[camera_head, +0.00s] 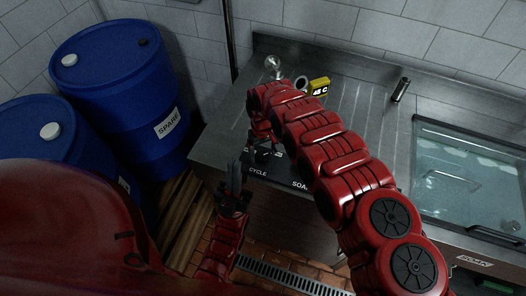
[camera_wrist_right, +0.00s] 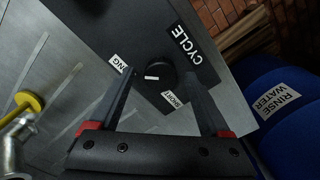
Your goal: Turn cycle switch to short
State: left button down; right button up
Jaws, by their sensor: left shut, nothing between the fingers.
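The cycle switch (camera_wrist_right: 160,75) is a round black knob with a short white mark on its face, on a dark panel (camera_head: 268,170) labelled CYCLE. In the right wrist view, a partly hidden label ending in NG (camera_wrist_right: 118,63) is left of the knob and a SHORT label (camera_wrist_right: 171,99) is below it. The white mark lies on the knob's left side. My right gripper (camera_wrist_right: 158,74) is open, its fingertips on either side of the knob; contact cannot be told. In the head view the right arm largely hides the knob. My left gripper (camera_head: 235,176) is shut and empty, left of the panel.
Blue barrels (camera_head: 120,85) stand at left, beside wooden slats (camera_head: 183,215). A water-filled basin (camera_head: 465,175) is at right. A yellow 45 C tag (camera_head: 320,85) and a dark cylinder (camera_head: 400,90) are on the steel counter (camera_head: 355,105). A floor drain (camera_head: 275,272) runs below.

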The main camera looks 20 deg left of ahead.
grip_shut()
